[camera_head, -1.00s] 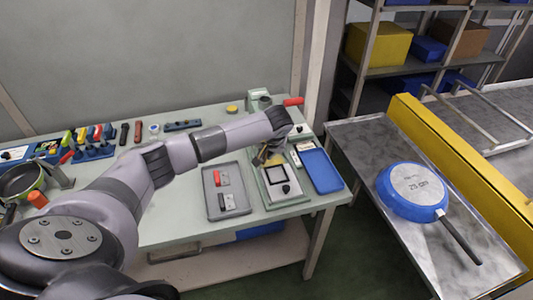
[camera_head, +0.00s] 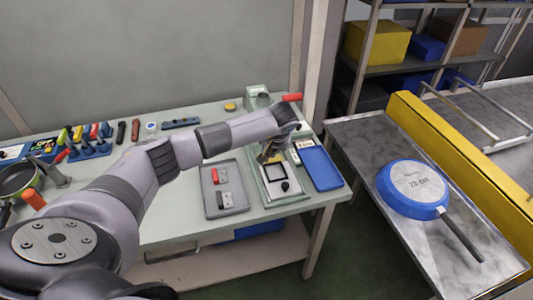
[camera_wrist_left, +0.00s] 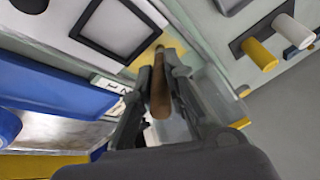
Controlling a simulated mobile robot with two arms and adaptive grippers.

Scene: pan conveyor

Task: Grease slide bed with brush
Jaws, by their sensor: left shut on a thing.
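My left gripper (camera_head: 268,153) is over the rear part of the slide bed (camera_head: 285,196), a pale plate on a green-grey machine with a black square frame. In the left wrist view my left gripper (camera_wrist_left: 157,92) is shut on the brush, whose brown wooden handle (camera_wrist_left: 160,100) shows between the fingers. The brush's far end points at the bed beside the black square frame (camera_wrist_left: 115,25). I cannot tell whether the bristles touch the bed. My right gripper is not in view.
A grey tray (camera_head: 212,207) with small red and grey parts lies left of the machine, and a blue tray (camera_head: 320,170) lies right of it. A blue pan (camera_head: 411,190) rests upside down on the metal side table (camera_head: 375,150).

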